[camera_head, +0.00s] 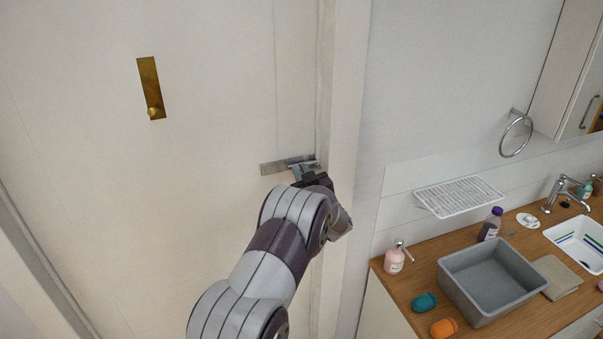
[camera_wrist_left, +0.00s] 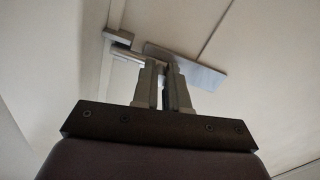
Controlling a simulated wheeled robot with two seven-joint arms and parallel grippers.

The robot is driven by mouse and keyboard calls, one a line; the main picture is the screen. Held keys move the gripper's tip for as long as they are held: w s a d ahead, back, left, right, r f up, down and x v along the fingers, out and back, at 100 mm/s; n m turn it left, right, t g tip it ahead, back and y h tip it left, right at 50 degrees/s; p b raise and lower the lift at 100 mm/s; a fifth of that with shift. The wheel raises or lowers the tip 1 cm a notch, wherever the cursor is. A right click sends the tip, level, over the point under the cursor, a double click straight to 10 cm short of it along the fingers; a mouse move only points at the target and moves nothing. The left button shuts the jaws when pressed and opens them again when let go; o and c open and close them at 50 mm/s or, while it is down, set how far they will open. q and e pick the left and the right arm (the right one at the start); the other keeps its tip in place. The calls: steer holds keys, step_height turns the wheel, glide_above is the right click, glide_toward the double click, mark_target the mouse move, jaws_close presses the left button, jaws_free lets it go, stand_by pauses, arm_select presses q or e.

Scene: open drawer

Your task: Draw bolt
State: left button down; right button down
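The metal bolt (camera_head: 275,167) is mounted on the pale door (camera_head: 200,220), near the door's right edge. In the left wrist view its flat plate (camera_wrist_left: 187,66) runs behind my fingertips, and a rod end (camera_wrist_left: 122,52) shows to their left by the frame. My left gripper (camera_head: 305,171) is at the bolt's right part. In the left wrist view its two fingers (camera_wrist_left: 163,72) are close together with a narrow gap, and their tips look closed around the bolt's small handle, which they mostly hide. My right gripper is in neither view.
A brass plate with a knob (camera_head: 150,90) is higher on the door. The door frame (camera_head: 342,140) stands right beside my left wrist. At the right, a wooden counter (camera_head: 400,290) carries a grey basin (camera_head: 465,285), bottles and a sink. The air left of my arm is clear.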

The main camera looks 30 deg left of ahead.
mark_target(282, 165)
arm_select(q)
steer(key=shift+s+a+b, duration=0.8)
steer(key=shift+s+a, duration=0.25)
steer(key=shift+s, duration=0.15)
steer(key=c, duration=1.3)
jaws_free()
steer(key=shift+r, duration=0.1)
steer(key=shift+c, duration=0.2)
steer(key=shift+o, duration=1)
steer(key=shift+s+a, duration=0.2)
steer(key=shift+s, duration=0.05)
